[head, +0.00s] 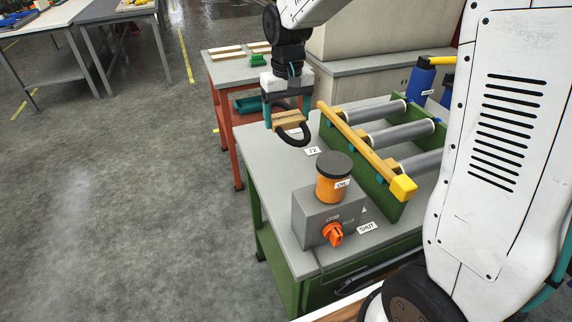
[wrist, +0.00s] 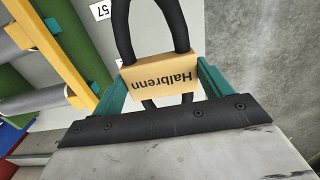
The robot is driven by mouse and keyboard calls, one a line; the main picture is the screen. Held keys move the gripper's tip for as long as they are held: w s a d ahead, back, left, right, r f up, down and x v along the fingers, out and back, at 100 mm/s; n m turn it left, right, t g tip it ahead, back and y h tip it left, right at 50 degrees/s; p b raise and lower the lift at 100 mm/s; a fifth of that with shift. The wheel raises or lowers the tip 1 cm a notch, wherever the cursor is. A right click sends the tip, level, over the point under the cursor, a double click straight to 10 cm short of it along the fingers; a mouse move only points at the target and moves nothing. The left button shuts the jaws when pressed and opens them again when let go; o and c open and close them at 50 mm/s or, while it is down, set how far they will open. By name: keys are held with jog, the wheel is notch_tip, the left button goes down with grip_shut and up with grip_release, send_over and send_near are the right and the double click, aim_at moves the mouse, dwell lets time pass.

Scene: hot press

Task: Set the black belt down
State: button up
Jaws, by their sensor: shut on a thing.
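The black belt (head: 293,140) is a loop with a tan sleeve (head: 289,119) around its middle. In the wrist view the belt (wrist: 182,28) bends away beyond the sleeve (wrist: 162,75), which reads "Halbrenn". My gripper (head: 287,117) is shut on the sleeve, with one teal finger on each side; it also shows in the wrist view (wrist: 158,84). The belt hangs over the far left part of the grey-topped green bench (head: 272,175). I cannot tell whether it touches the bench top.
A roller rack with a yellow rail (head: 360,148) stands right of the belt. A small numbered card (head: 312,151) lies near it. A grey box with an orange knob (head: 334,233) and an orange can (head: 334,186) stand at the near end. A red-framed table (head: 228,72) stands behind.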

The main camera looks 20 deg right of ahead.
aim_at(287, 168)
notch_tip(287, 168, down, 14)
jog(key=shift+s, duration=0.15)
dwell(0.4)
jog(key=o, duration=1)
jog(key=shift+f, duration=0.1)
